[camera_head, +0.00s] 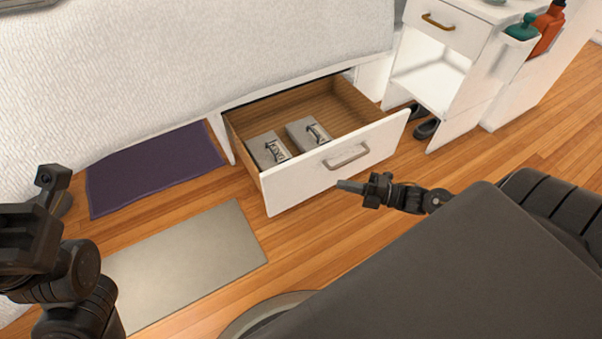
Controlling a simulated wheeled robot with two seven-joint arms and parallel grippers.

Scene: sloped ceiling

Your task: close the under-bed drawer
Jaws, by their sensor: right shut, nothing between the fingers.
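The under-bed drawer (282,194) is pulled out from beneath the bed. It has a white front, wooden inner sides and a metal bar handle (346,157). My right gripper (348,186) is shut and empty. Its tips appear close to the drawer front, just below the handle; I cannot tell if they touch it. My left arm (65,275) shows at the left edge, away from the drawer. Its fingertips are not clear to see.
A purple mat (155,168) and a grey mat (185,262) lie on the wooden floor left of the drawer. A white nightstand (440,75) stands to the right, with dark shoes (425,128) beside it. The bed (190,60) fills the back.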

